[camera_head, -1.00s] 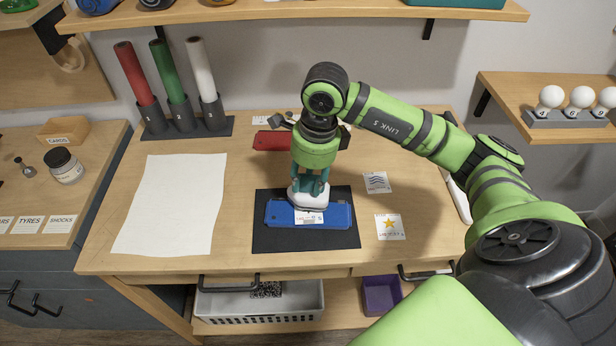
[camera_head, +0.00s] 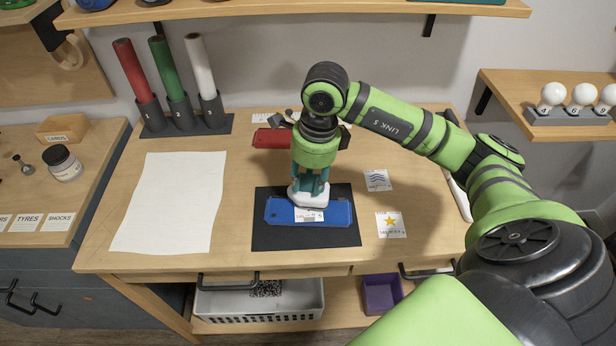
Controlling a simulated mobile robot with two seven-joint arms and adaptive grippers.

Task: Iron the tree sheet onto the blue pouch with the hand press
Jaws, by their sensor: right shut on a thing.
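The blue pouch (camera_head: 341,213) lies flat on a black mat (camera_head: 275,237) in the middle of the table. My right gripper (camera_head: 309,183) points straight down over it and is shut on the white hand press (camera_head: 308,198). The press rests on or just above the middle of the pouch; I cannot tell which. A small white printed sheet (camera_head: 309,215) shows on the pouch at the press's front edge. Its picture is mostly hidden, so I cannot confirm a tree. My left gripper is not in view.
A wave sheet (camera_head: 377,180) and a star sheet (camera_head: 390,225) lie right of the mat. A red pouch (camera_head: 270,138) lies behind. White paper (camera_head: 170,205) covers the table's left; rolls in a stand (camera_head: 187,127) are at the back left.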

